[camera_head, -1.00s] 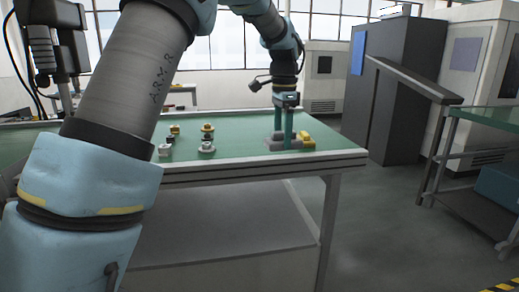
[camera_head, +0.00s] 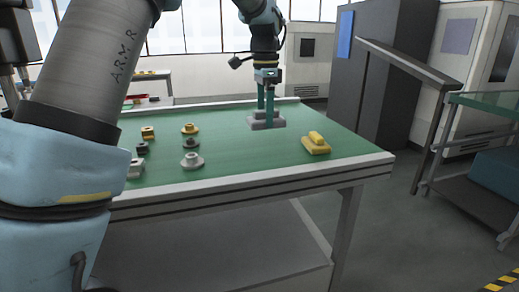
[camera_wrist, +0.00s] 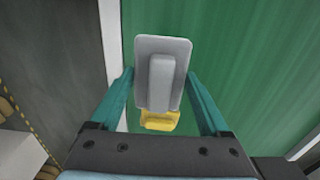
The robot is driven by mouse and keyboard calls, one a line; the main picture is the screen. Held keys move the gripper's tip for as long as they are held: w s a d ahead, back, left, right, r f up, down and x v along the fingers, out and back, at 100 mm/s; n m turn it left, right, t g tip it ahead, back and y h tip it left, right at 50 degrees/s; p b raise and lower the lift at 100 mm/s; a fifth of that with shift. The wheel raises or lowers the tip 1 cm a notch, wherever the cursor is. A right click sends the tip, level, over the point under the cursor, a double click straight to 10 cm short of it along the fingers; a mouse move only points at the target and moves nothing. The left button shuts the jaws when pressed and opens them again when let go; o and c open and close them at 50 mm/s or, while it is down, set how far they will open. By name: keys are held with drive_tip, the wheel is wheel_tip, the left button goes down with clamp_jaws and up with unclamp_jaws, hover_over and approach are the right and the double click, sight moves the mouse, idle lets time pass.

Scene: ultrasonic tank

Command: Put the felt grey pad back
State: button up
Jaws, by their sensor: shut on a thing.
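The grey pad (camera_head: 266,123) is a flat block with a raised grip, at the far right part of the green table top. My gripper (camera_head: 266,113) points down and is shut on the grey pad. In the wrist view the grey pad (camera_wrist: 179,50) lies between my two teal fingers, its raised grip running lengthwise. I cannot tell whether its underside touches the table or hangs just above it. A yellow pad (camera_head: 316,146) of similar shape lies on the table nearer the front right corner; it also shows in the wrist view (camera_wrist: 160,122), partly behind the grey pad.
The green table (camera_head: 245,158) has several small yellow, dark and grey knobbed pieces (camera_head: 192,161) at its left. The middle and right of its top are mostly clear. A dark cabinet (camera_head: 376,100) stands behind and a glass-topped cart (camera_head: 487,105) at the right.

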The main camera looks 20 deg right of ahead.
sight(265, 157)
wheel_tip(265, 157, down, 9)
drive_tip(key=shift+f+p, duration=0.2)
drive_tip(key=shift+p, duration=0.6)
drive_tip(key=shift+f, duration=0.1)
drive_tip(key=o, duration=1.3)
wheel_tip(265, 157, up, 12)
drive_tip(key=shift+r+b, duration=0.1)
drive_tip(key=shift+b, duration=0.65)
